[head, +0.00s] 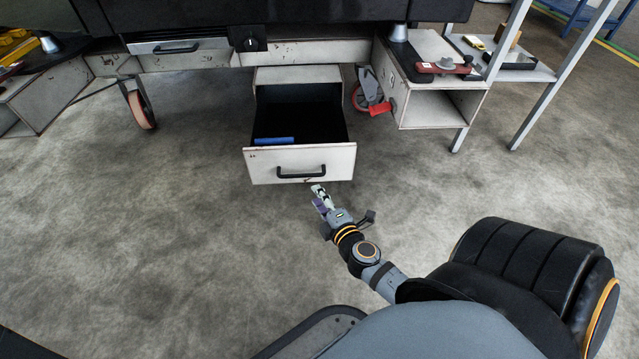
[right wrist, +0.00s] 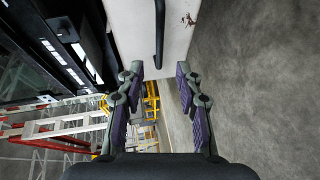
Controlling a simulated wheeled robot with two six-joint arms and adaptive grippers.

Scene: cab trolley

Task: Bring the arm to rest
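My right gripper (head: 321,198) is just in front of the pulled-out drawer (head: 262,167), below and right of its black handle (head: 301,173). In the right wrist view my right gripper (right wrist: 158,80) has its fingers spread apart with nothing between them. The drawer front (right wrist: 180,35) and the dark handle (right wrist: 159,30) lie beyond the fingertips, and the handle is not held. A blue item (head: 273,141) lies inside the open drawer. My left gripper is not in view.
The trolley has casters (head: 140,106) and a side shelf (head: 440,108) with a red tool (head: 443,66) on it. A second handled drawer (head: 177,47) is at the upper left. A light side table (head: 530,72) stands at the right. The grey floor before the trolley is clear.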

